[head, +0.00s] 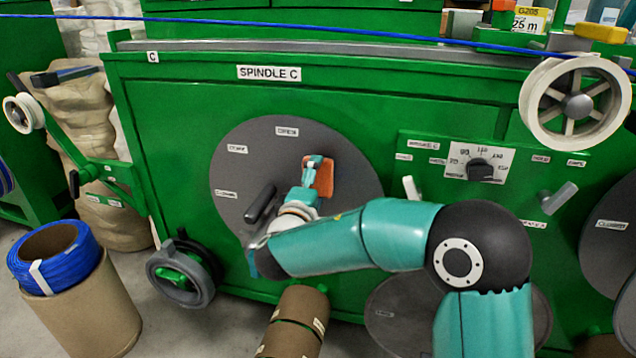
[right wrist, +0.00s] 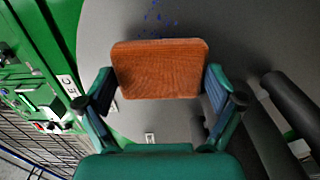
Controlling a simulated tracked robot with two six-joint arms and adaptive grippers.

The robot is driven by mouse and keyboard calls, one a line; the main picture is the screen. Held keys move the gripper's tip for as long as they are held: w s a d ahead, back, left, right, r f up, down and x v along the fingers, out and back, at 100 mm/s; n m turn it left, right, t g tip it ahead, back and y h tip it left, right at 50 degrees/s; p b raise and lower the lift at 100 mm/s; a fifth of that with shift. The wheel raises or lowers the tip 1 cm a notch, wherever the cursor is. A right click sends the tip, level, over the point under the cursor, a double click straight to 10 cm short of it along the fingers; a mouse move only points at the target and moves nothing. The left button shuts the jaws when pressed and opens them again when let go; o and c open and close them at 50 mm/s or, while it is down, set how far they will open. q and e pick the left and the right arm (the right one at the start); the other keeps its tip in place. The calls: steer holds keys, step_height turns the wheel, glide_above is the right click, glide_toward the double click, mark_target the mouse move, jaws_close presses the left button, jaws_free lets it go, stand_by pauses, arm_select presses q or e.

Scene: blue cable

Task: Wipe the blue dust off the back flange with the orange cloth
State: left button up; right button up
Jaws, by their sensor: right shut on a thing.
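My right gripper (head: 318,163) is shut on the orange cloth (head: 324,178), which looks like a flat folded pad. The cloth is in front of the large grey round flange (head: 345,225) on the green machine; I cannot tell whether it touches. In the right wrist view the cloth (right wrist: 160,70) sits between the two fingers (right wrist: 165,98). Specks of blue dust (right wrist: 153,16) show on the grey face just beyond the cloth's top edge. In the head view I cannot make out the dust. My left gripper is not in view.
A black handle (head: 261,204) sticks out of the flange left of my gripper. A blue cable (head: 300,30) runs across the top past a white pulley (head: 575,103). A blue cable coil (head: 55,260) sits on a cardboard drum (head: 90,315) at lower left.

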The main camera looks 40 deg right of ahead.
steer(key=b+v, duration=0.2)
steer(key=v, duration=0.1)
steer(key=shift+s+a+f, duration=0.15)
steer(key=shift+a+f, duration=0.1)
steer(key=shift+b+v, duration=0.3)
steer(key=shift+v, duration=0.55)
steer(key=b+v, duration=0.1)
steer(key=v, duration=0.2)
steer(key=shift+d, duration=0.1)
steer(key=shift+b+x, duration=0.55)
steer(key=shift+x, duration=3.4)
steer(key=shift+x, duration=1.1)
steer(key=shift+s, duration=0.1)
